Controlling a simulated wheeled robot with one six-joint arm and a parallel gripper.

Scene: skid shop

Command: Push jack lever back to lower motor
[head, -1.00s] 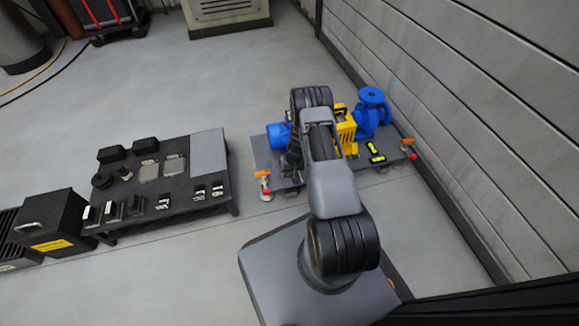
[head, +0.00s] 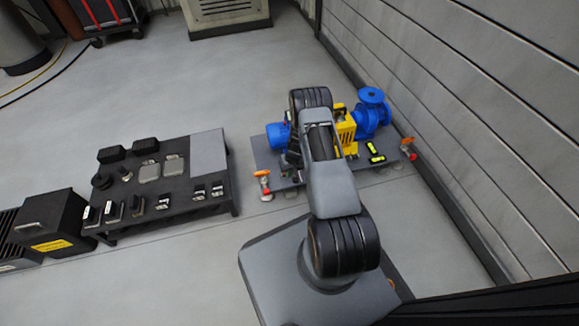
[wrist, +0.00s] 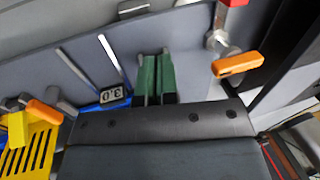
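The blue motor (head: 278,135) sits at the left end of the skid plate (head: 330,172), partly hidden behind my arm. An orange-handled lever (head: 263,175) stands at the plate's near left corner. Probably the same orange lever (wrist: 238,64) shows right of my fingers in the wrist view, beside a round metal piece. Another orange handle (wrist: 45,113) lies at the left near the yellow guard (wrist: 28,150). I cannot tell which is the jack lever. My gripper (wrist: 157,75) has green fingers close together with nothing visible between them, apart from both orange handles. My arm hides it in the head view.
A blue piece marked 3.0 (wrist: 114,96) with metal prongs lies left of my fingers. The blue pump (head: 371,112) and yellow guard (head: 345,130) stand right of my arm. A low dark table (head: 208,153) with parts stands left. The ribbed wall bounds the right.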

